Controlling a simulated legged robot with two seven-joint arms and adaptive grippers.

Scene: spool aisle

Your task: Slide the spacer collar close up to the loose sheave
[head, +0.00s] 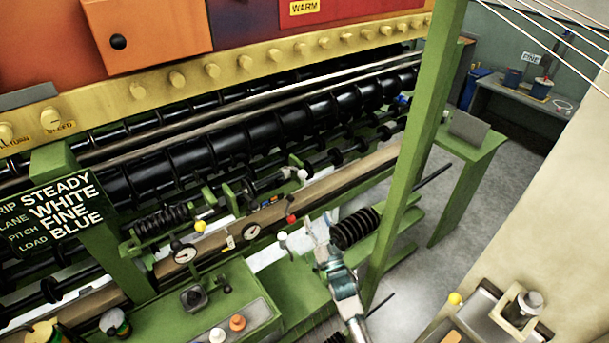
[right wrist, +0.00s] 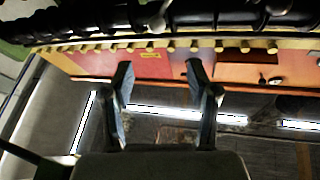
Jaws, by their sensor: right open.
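My right gripper (head: 320,224) is raised in front of the machine, above the green bench and left of the ribbed black roller. In the right wrist view my right gripper (right wrist: 160,78) is open, with nothing between its two dark fingers. A long shaft with several black discs (head: 335,157) runs along the machine beyond the gripper. I cannot tell which disc is the loose sheave. A small pale piece (head: 302,175) sits by that shaft, but I cannot tell whether it is the spacer collar. My left gripper is not in view.
A green post (head: 415,150) stands just right of my right arm. The ribbed black roller (head: 356,227) is close beside the gripper. A white-knobbed lever (head: 283,237) and a red knob (head: 291,219) stand to its left. Grey floor (head: 480,195) is clear at right.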

